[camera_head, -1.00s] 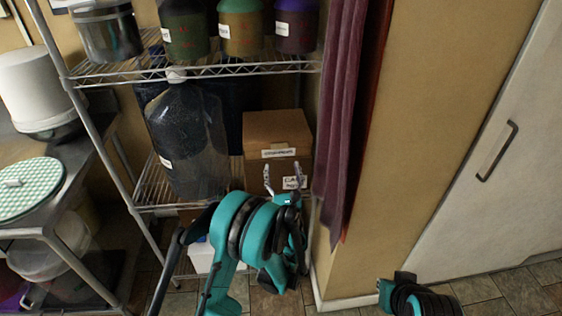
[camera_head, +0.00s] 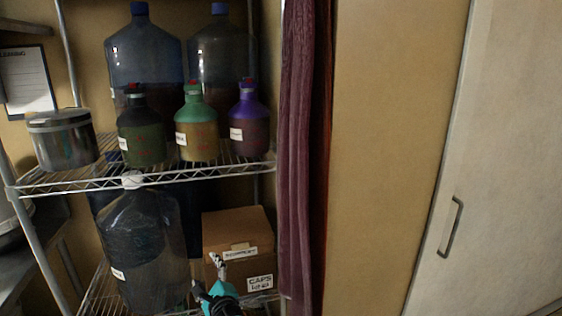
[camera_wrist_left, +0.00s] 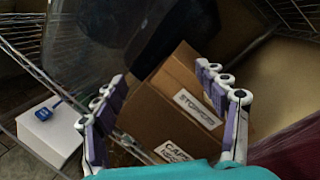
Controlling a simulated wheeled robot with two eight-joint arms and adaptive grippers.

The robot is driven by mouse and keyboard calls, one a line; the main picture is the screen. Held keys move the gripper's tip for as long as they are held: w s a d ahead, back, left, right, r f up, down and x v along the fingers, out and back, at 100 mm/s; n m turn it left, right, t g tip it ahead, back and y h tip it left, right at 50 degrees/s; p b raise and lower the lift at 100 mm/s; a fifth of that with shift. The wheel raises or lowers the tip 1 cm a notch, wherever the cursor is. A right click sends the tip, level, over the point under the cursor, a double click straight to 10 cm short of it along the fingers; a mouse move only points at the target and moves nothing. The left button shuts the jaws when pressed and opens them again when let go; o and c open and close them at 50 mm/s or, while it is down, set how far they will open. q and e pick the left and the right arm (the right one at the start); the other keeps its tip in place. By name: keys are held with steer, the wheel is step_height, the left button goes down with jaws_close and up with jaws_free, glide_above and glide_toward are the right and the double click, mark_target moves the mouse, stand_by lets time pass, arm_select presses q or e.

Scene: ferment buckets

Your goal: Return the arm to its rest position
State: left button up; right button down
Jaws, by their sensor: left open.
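My left gripper (camera_head: 219,270) is low in the head view, in front of a cardboard box (camera_head: 236,236) on the lower shelf. In the left wrist view its two fingers (camera_wrist_left: 165,110) are spread apart with nothing between them. The cardboard box (camera_wrist_left: 178,85) shows behind the fingers, apart from them as far as I can tell. Most of my left arm is below the head view's edge. My right gripper is not in view.
A wire rack (camera_head: 150,177) holds several bottles and a steel pot (camera_head: 62,140) on its upper shelf. A large clear carboy (camera_head: 146,245) stands left of the box. A purple curtain (camera_head: 296,150) hangs at the right. A white door (camera_head: 495,180) is farther right.

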arm_select(q)
steer(key=s+a+f+n+g+h, duration=0.1)
steer(key=s+n+g+h, duration=0.15)
steer(key=s+n, duration=0.6)
steer(key=s+a+f+n+g+h, duration=0.15)
steer(key=s+n+g, duration=0.35)
steer(key=s, duration=0.6)
steer(key=s+d+f+n+h, duration=0.3)
steer(key=s+d+n, duration=0.3)
steer(key=s, duration=0.3)
steer(key=shift+s+d+h, duration=0.2)
steer(key=shift+s+h, duration=0.05)
steer(key=shift+h, duration=0.45)
steer(key=shift+n, duration=0.25)
